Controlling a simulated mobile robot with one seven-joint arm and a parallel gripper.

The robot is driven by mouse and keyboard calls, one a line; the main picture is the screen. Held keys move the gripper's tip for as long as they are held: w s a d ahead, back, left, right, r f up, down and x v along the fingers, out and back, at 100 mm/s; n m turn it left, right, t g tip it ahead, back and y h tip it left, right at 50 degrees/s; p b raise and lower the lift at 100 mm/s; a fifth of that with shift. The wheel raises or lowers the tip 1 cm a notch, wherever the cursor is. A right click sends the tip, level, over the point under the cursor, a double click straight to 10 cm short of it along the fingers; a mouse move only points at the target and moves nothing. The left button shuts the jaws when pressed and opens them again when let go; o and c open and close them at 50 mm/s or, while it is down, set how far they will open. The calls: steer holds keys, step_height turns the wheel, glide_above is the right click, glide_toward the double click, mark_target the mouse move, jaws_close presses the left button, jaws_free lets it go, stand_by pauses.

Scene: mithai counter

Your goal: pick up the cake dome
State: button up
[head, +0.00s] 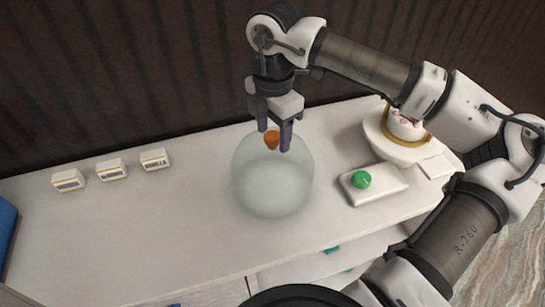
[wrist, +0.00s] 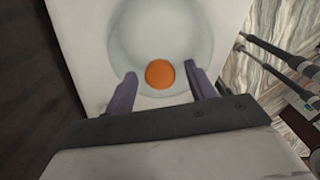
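The cake dome (head: 272,185) is a clear, pale glass dome with an orange knob (head: 271,139) on top. It stands on the white counter near the middle of the head view. In the wrist view the dome (wrist: 128,38) lies beyond my fingers, and its orange knob (wrist: 160,73) shows between the fingertips. My gripper (head: 275,138) points down over the top of the dome, with one finger on each side of the knob. In the wrist view my gripper (wrist: 161,82) is open, with a gap between the knob and each finger.
Several small labelled boxes (head: 111,170) stand at the counter's back left. A white block with a green ball (head: 361,180) is right of the dome. A decorated cake (head: 405,125) on a white stand (head: 386,150) is further right. The counter left of the dome (head: 150,235) is clear.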

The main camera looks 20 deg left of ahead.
jaws_close()
